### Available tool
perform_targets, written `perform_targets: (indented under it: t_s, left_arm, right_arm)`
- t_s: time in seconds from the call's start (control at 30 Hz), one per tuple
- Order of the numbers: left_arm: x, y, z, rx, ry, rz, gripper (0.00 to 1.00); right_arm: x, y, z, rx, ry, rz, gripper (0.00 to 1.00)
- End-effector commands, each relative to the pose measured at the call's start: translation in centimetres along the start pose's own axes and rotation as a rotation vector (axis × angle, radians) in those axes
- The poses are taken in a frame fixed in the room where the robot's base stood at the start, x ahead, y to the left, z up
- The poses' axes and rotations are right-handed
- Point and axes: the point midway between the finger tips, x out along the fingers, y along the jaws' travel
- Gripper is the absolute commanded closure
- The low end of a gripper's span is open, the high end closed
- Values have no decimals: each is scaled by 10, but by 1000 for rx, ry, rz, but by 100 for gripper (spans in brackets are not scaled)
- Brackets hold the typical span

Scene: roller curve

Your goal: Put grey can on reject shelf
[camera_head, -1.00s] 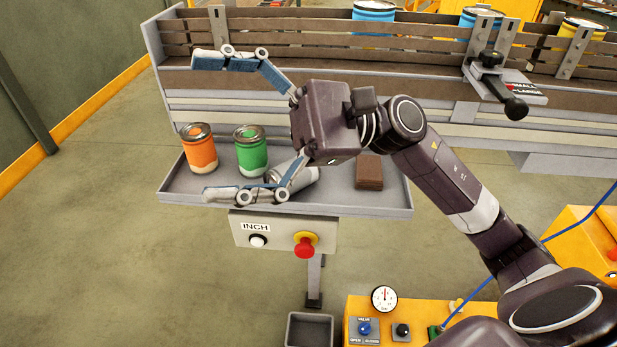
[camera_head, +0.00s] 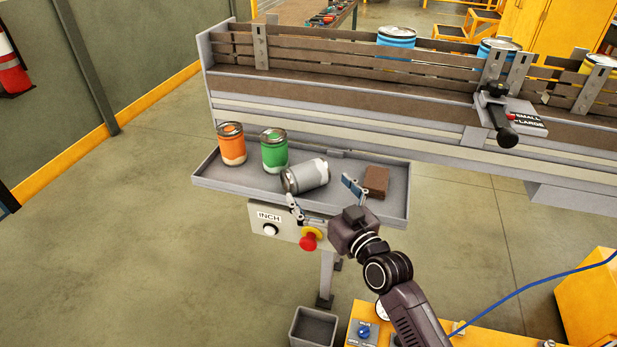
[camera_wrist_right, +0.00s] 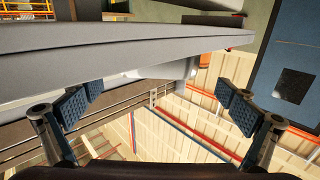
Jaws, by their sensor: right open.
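The grey can (camera_head: 306,176) lies on its side on the grey shelf (camera_head: 228,184) below the conveyor, and all of it shows in the head view. An upright orange can (camera_head: 231,144) and green can (camera_head: 274,151) stand to its left on the same shelf. My right gripper (camera_head: 323,197) is open and empty at the shelf's front edge, with its fingers spread on the near side of the grey can. In the right wrist view its open fingers (camera_wrist_right: 158,103) show with nothing between them. My left gripper is not in view.
A brown block (camera_head: 376,181) sits right of the grey can. A panel with an INCH button and a red stop button (camera_head: 309,240) hangs under the shelf front. A slatted conveyor rail (camera_head: 330,52) runs behind. A grey bin (camera_head: 313,327) stands below.

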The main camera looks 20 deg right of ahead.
Motion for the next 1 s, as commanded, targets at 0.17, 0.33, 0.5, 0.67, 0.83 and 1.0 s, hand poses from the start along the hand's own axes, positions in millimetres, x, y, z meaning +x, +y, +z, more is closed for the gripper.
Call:
perform_targets:
  t_s: [0.17,0.33,0.5,0.67,0.83,1.0]
  left_arm:
    - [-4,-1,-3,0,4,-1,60]
    - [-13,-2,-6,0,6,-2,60]
    - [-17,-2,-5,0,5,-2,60]
    - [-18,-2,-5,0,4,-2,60]
    - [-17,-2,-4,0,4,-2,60]
    - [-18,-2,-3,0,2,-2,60]
  right_arm:
    - [18,0,-4,-4,4,0,0]
    - [37,1,-10,-6,5,0,0]
    - [59,2,-11,-8,5,0,0]
    - [68,2,-10,-8,5,1,0]
    - [69,2,-9,-9,5,1,0]
    - [69,2,-10,-9,5,1,11]
